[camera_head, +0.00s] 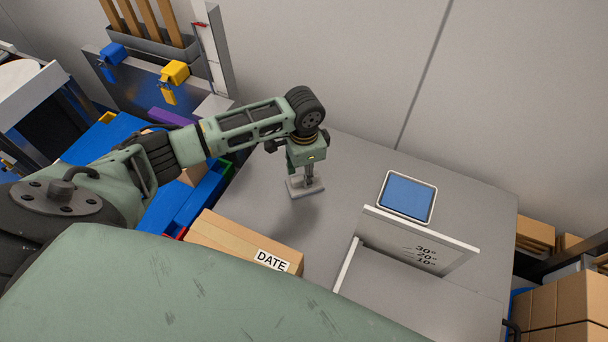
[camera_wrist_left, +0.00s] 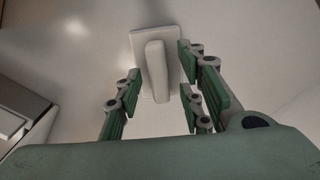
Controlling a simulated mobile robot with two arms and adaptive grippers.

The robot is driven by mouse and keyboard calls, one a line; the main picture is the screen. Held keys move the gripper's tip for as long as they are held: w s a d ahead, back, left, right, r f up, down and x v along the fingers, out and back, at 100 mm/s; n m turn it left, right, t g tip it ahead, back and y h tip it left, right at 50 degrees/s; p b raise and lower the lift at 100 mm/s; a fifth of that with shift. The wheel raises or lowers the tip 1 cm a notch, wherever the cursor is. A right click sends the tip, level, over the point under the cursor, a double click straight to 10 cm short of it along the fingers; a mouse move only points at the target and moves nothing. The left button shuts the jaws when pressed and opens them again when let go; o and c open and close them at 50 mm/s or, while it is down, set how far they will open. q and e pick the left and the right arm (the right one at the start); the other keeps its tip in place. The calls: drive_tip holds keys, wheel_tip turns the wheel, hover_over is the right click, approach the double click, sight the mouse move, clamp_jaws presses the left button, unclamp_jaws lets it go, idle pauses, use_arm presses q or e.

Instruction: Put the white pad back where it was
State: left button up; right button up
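The white pad (camera_head: 305,188) is a small flat pale plate with an upright grip bar on top. It lies on the grey table (camera_head: 262,205). It also shows in the left wrist view (camera_wrist_left: 140,46), with its raised bar near the middle of the picture. My left gripper (camera_head: 307,172) points down over the pad. In the left wrist view its green-padded fingers (camera_wrist_left: 160,90) stand apart on either side of the bar, with gaps between. I cannot tell how far down the bar they reach. My right gripper is not in view.
A cardboard box marked DATE (camera_head: 240,240) lies left of a white angled panel with degree marks (camera_head: 420,240). A blue-screened tablet (camera_head: 406,197) lies behind the panel. Blue tubs (camera_head: 180,205) stand at the left. The table between pad and tablet is clear.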

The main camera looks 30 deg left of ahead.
use_arm(q)
wheel_tip(320, 180, up, 10)
drive_tip(key=shift+r, duration=0.2)
drive_tip(key=shift+s+a, duration=0.1)
idle(0.5)
